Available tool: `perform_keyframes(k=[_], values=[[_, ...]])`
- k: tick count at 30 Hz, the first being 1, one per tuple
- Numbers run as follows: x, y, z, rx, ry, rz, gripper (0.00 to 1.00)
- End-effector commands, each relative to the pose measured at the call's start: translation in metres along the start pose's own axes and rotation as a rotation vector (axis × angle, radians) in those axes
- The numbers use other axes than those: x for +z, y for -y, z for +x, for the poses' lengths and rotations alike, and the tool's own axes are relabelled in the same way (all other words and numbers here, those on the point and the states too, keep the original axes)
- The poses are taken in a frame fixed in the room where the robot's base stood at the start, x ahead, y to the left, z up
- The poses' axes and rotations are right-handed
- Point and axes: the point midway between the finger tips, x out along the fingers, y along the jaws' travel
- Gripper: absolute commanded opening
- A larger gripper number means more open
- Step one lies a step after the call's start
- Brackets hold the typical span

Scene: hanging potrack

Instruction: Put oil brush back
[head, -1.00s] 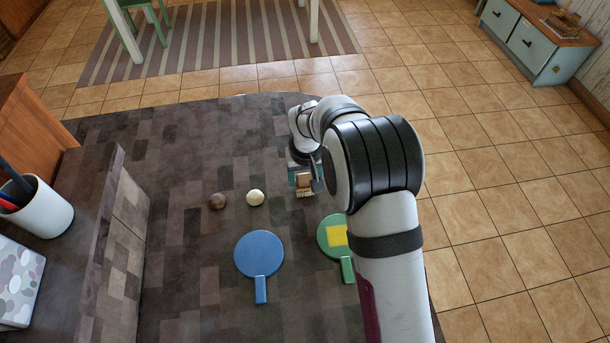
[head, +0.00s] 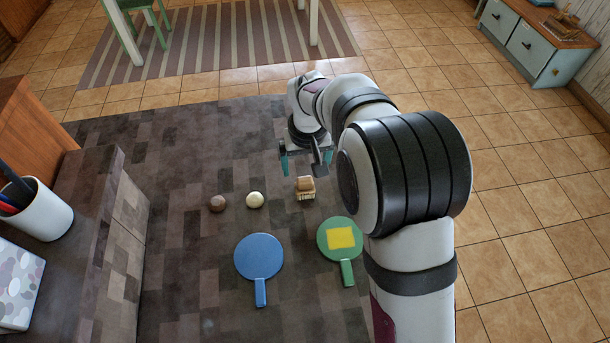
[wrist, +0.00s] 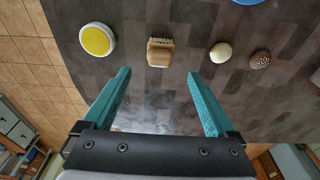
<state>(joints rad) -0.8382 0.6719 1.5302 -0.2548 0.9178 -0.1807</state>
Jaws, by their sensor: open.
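My gripper (head: 305,166) is open and empty, behind and apart from the brush. In the wrist view its two teal fingers (wrist: 158,78) are spread wide, with bare tabletop between them.
A brown ball (head: 217,203) and a cream ball (head: 255,200) lie left of the brush. A blue paddle (head: 259,256) and a green paddle (head: 340,238) lie in front. A white round item with yellow top (wrist: 97,39) shows in the wrist view. A pen cup (head: 40,210) stands far left.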

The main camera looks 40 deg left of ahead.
Motion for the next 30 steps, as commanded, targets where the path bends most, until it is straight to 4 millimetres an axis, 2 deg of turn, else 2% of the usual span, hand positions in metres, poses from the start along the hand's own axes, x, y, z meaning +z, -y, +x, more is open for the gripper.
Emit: perform_keyframes(k=[1, 4, 7, 11, 13, 14, 16, 17, 18, 19, 20, 21, 24, 25, 27, 30], values=[[-0.001, 0.0, -0.013, -0.001, -0.004, 0.0, 0.92], [-0.001, 0.0, -0.033, 0.0, -0.003, 0.0, 0.92], [-0.001, 0.0, -0.043, 0.0, -0.001, 0.0, 0.92], [0.0, 0.0, -0.047, -0.001, 0.001, 0.001, 0.92], [0.007, -0.011, -0.054, 0.0, 0.004, 0.035, 0.92], [0.014, -0.023, -0.062, 0.001, 0.007, 0.073, 0.92], [0.048, -0.062, -0.092, 0.0, 0.023, 0.218, 0.92], [0.071, -0.08, -0.107, -0.001, 0.034, 0.305, 0.92], [0.108, -0.103, -0.127, -0.005, 0.049, 0.436, 0.92], [0.139, -0.116, -0.14, -0.01, 0.059, 0.536, 0.92], [0.17, -0.124, -0.151, -0.014, 0.069, 0.636, 0.92], [0.211, -0.129, -0.161, -0.022, 0.083, 0.764, 0.92], [0.292, -0.119, -0.17, -0.047, 0.106, 1.037, 0.92], [0.309, -0.113, -0.169, -0.053, 0.112, 1.101, 0.92], [0.336, -0.101, -0.165, -0.066, 0.121, 1.209, 0.92], [0.351, -0.091, -0.161, -0.075, 0.127, 1.276, 0.92]])
